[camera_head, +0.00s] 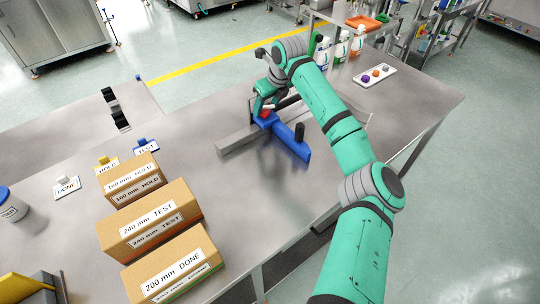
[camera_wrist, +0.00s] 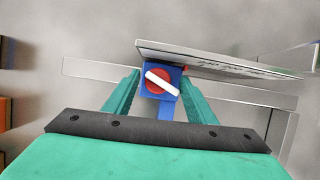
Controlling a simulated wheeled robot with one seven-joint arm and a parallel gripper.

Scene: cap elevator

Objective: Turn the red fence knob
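The red fence knob (camera_wrist: 152,83) sits on top of a blue block of the fence (camera_wrist: 170,109), with a white bar running slantwise across it. In the head view a bit of red knob (camera_head: 266,114) shows just under my gripper (camera_head: 263,103), and the blue fence (camera_head: 289,136) runs from it toward the lower right. In the wrist view the green fingers of my gripper (camera_wrist: 160,86) stand apart on the left and right of the blue block, with the knob between them. I see gaps between fingers and knob, so the gripper looks open around it.
A grey rail (camera_head: 236,139) crosses under the fence. Labelled cartons (camera_head: 148,221) stand at the front left. Bottles (camera_head: 341,48) and a white tray (camera_head: 374,76) are at the back right. The table right of the fence is clear.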

